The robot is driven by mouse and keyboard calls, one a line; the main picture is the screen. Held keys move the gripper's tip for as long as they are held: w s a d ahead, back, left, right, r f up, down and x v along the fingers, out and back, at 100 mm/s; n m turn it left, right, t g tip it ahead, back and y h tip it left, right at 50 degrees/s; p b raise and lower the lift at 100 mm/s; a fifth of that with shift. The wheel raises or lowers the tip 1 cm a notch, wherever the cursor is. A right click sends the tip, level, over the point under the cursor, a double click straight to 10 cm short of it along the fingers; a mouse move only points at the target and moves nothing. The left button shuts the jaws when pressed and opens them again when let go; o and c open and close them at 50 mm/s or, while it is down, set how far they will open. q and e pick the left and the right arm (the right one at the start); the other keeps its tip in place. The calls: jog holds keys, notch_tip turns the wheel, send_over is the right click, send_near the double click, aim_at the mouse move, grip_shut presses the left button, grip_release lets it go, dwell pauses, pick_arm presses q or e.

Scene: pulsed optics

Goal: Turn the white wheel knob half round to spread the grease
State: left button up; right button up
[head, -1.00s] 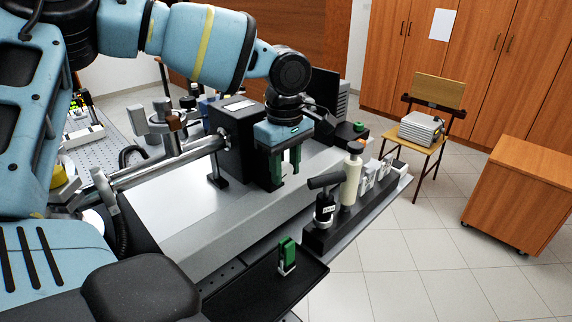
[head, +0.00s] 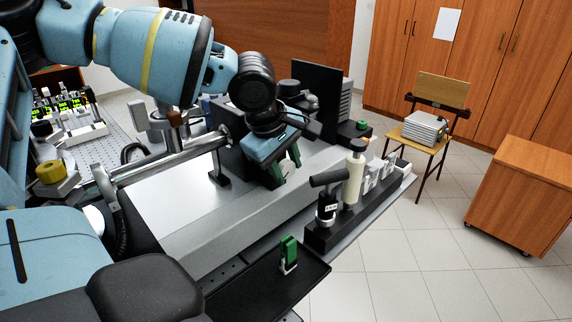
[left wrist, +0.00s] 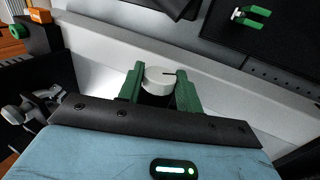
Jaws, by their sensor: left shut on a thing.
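The white wheel knob (left wrist: 160,78) shows in the left wrist view between the two green fingers of my left gripper (left wrist: 160,88). It is a round white cap with a dark line that points to the right in that view. The fingers are shut on its two sides. In the head view my left gripper (head: 284,170) is tilted, low beside the dark box above the long grey housing. The knob cannot be made out there. My right gripper is not in view.
A black tray (head: 250,300) with a small green and white tool (head: 288,254) lies in front of the housing. A dark rack (head: 325,236) with a black-handled tool and a cream bottle (head: 354,176) stands to the right. A metal tube (head: 165,165) runs left of the gripper.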

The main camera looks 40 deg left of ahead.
pick_arm(q)
jog(key=o, duration=1)
jog(key=v, duration=0.7)
jog(key=shift+r+p, duration=0.4)
jog(key=shift+s, duration=0.1)
